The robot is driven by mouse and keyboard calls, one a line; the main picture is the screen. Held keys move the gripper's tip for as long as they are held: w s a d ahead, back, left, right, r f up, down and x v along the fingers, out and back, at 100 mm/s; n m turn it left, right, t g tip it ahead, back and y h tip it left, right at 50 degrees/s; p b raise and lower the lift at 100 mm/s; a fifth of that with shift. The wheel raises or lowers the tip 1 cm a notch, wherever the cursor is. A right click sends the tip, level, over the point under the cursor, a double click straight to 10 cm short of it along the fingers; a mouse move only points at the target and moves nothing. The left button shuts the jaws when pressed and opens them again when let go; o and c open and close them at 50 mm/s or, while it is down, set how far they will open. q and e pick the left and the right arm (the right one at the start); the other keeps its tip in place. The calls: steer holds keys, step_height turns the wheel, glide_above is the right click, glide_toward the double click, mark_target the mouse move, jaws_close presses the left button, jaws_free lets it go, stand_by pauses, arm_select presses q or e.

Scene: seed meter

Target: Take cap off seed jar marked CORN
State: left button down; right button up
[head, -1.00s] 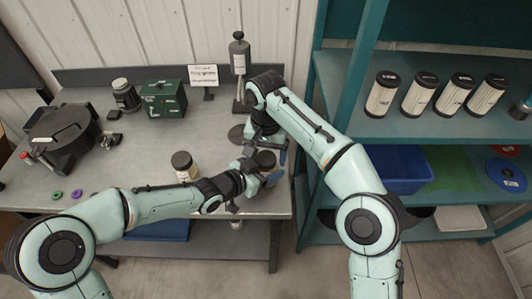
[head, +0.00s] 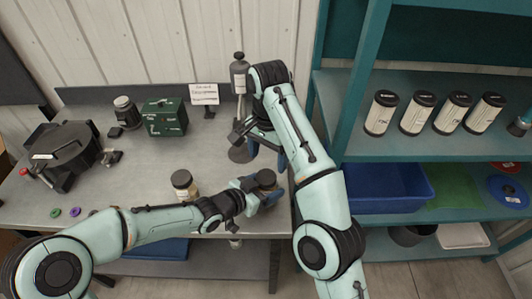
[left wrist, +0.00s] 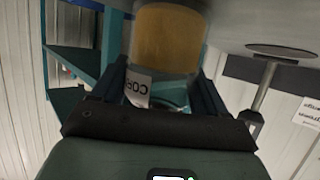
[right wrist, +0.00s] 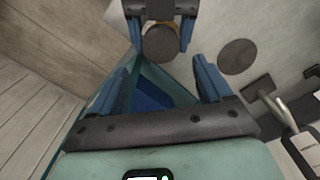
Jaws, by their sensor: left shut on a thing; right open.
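The CORN jar (left wrist: 168,42) shows yellow contents and a partly visible label reading "COR" in the left wrist view. My left gripper (head: 264,192) is shut around it near the table's front right corner. Its dark round cap (head: 266,177) is on top, and also shows between my left fingers in the right wrist view (right wrist: 161,44). I cannot tell whether the jar touches the table. My right gripper (head: 264,147) is open and empty, just behind and above the jar, fingers apart from the cap.
Another dark-capped jar (head: 184,184) stands on the table (head: 120,180) left of the held one. A dispenser stand (head: 239,75), sign (head: 204,95) and green box (head: 165,117) are behind. A teal shelf (head: 350,150) with several jars is at right.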

mark_target(266, 177)
steer(key=shift+s+a+r+m, duration=0.15)
steer(key=shift+r+m, duration=0.2)
steer(key=shift+m, duration=0.1)
steer(key=shift+s+a+r+m, duration=0.1)
steer(key=shift+r+m, duration=0.25)
steer(key=shift+m, duration=0.1)
steer(key=shift+w+f, duration=0.1)
steer(key=shift+f, duration=3.85)
steer(key=c, duration=1.1)
steer(key=n, duration=0.6)
steer(key=shift+n, duration=0.4)
